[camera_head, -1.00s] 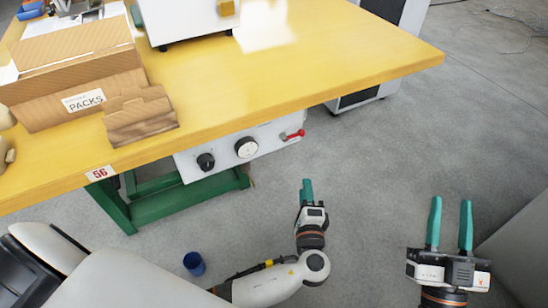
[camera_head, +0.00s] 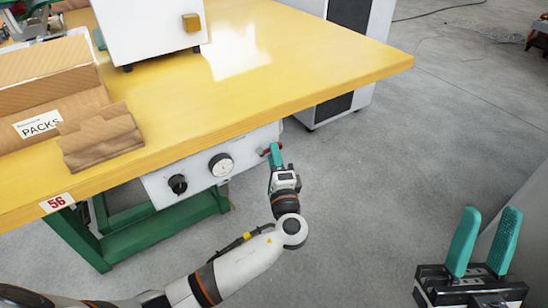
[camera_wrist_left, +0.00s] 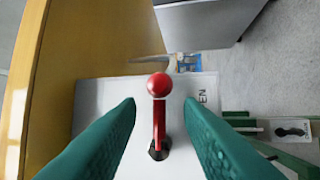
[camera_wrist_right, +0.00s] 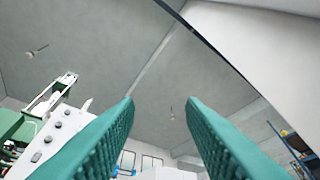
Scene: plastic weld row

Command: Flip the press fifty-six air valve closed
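The air valve is a red lever with a round knob (camera_wrist_left: 159,86) on a white panel (camera_wrist_left: 95,95) under the yellow table marked 56. In the left wrist view the lever stands between my two teal left fingers (camera_wrist_left: 160,125), with gaps on both sides. Lettering ending in "EN" shows on the panel to its right. In the head view my left gripper (camera_head: 276,158) is at the right end of the panel and hides most of the lever. My right gripper (camera_head: 485,242) is open and empty at the right; its fingers also show apart in the right wrist view (camera_wrist_right: 160,125).
The panel (camera_head: 152,187) also has a black knob (camera_head: 177,184) and a round gauge (camera_head: 221,165). The table edge (camera_head: 330,87) overhangs above it. Cardboard boxes (camera_head: 95,140) sit on the table. Grey floor (camera_head: 360,200) is clear between my grippers.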

